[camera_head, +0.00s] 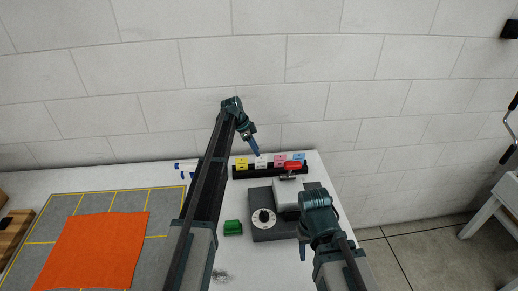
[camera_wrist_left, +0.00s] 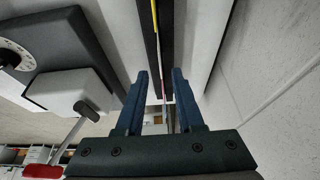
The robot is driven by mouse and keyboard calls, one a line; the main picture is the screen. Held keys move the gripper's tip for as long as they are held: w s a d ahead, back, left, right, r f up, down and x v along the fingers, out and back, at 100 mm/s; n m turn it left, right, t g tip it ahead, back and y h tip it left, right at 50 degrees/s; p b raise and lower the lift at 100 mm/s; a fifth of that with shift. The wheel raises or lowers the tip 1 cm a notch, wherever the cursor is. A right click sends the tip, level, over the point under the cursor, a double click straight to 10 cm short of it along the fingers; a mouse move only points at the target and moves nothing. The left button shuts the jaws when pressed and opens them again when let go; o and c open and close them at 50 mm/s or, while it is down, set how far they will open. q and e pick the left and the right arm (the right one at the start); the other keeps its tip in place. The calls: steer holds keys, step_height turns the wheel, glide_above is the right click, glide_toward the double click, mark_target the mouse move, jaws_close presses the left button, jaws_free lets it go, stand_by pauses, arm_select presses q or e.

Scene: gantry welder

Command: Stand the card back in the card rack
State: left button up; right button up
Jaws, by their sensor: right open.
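The black card rack (camera_head: 270,172) stands along the back of the white table. A yellow card (camera_head: 242,163), a white card (camera_head: 261,162), a pink card (camera_head: 280,160) and a blue card (camera_head: 298,157) show upright along it. My left gripper (camera_head: 256,152) points down just above the white card. In the left wrist view its fingers (camera_wrist_left: 160,88) are apart, with the rack (camera_wrist_left: 148,30) and thin card edges (camera_wrist_left: 159,62) running between them. I cannot tell whether they touch a card. My right gripper (camera_head: 302,250) is low at the table's right side, mostly hidden by its wrist.
A grey device with a white dial (camera_head: 263,218) and a red-handled lever (camera_head: 292,166) stands in front of the rack. A green block (camera_head: 233,228) lies to its left. An orange cloth (camera_head: 90,250) covers part of a grey mat (camera_head: 160,210). The wall is close behind.

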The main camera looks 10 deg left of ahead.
arm_select(q)
steer(key=w+p+v, duration=0.1)
steer(key=p+v, duration=0.5)
steer(key=v, duration=0.1)
steer(key=shift+s+r, duration=0.35)
steer(key=shift+s, duration=0.2)
arm_select(e)
step_height(320, 180, up, 7)
arm_select(q)
steer(key=shift+a, duration=0.1)
